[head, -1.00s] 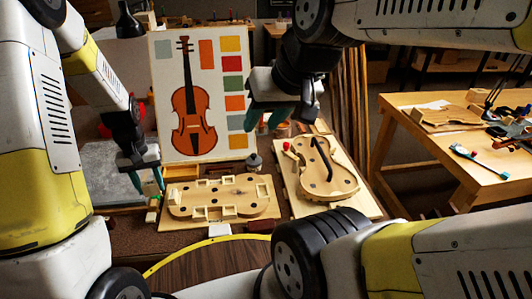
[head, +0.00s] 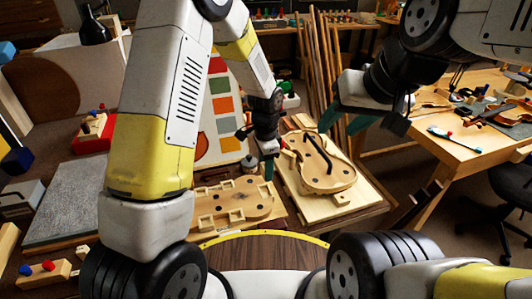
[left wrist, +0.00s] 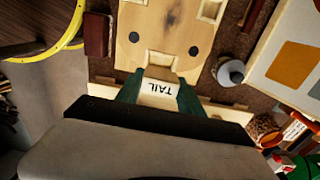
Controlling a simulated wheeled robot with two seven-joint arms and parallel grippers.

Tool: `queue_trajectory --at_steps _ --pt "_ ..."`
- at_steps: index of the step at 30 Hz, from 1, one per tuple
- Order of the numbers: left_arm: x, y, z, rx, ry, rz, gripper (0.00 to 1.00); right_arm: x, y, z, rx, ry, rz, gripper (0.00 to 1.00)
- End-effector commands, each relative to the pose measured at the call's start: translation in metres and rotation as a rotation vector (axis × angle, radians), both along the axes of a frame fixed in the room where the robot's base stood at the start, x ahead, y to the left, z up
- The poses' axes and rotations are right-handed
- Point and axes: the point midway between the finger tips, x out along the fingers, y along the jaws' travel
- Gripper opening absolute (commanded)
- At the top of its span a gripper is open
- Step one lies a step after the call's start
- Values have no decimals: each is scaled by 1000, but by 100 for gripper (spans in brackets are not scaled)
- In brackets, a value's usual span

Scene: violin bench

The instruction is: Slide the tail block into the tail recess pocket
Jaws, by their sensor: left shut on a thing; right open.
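My left gripper (head: 268,168) is shut on the tail block (left wrist: 160,93), a pale block marked TAIL, seen between its green fingers in the left wrist view. The head view shows the gripper over the right end of the wooden violin mould (head: 238,203); the block is not clear there. In the left wrist view the block is at the mould's (left wrist: 165,25) end, in line with the pale-edged tail recess pocket (left wrist: 160,62). I cannot tell whether block and pocket touch. My right gripper (head: 347,118) is open and empty, raised at the right.
A violin body (head: 325,170) lies on a board right of the mould. A small grey-topped jar (head: 250,163) stands behind the mould, and a colour-sample poster (head: 222,115) stands behind that. A grey slab (head: 68,205) lies at the left. A second table (head: 470,140) is at the right.

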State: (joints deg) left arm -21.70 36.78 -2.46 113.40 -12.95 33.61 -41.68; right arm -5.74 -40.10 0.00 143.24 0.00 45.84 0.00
Motion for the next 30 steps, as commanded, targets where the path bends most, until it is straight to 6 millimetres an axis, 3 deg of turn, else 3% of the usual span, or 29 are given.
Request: queue_trajectory --at_steps 11,30 --pt "0 1 -4 1 1 6 7 0 0 0 0 0 0 46" --pt "0 2 -55 0 0 7 7 0 0 0 0 0 0 46"
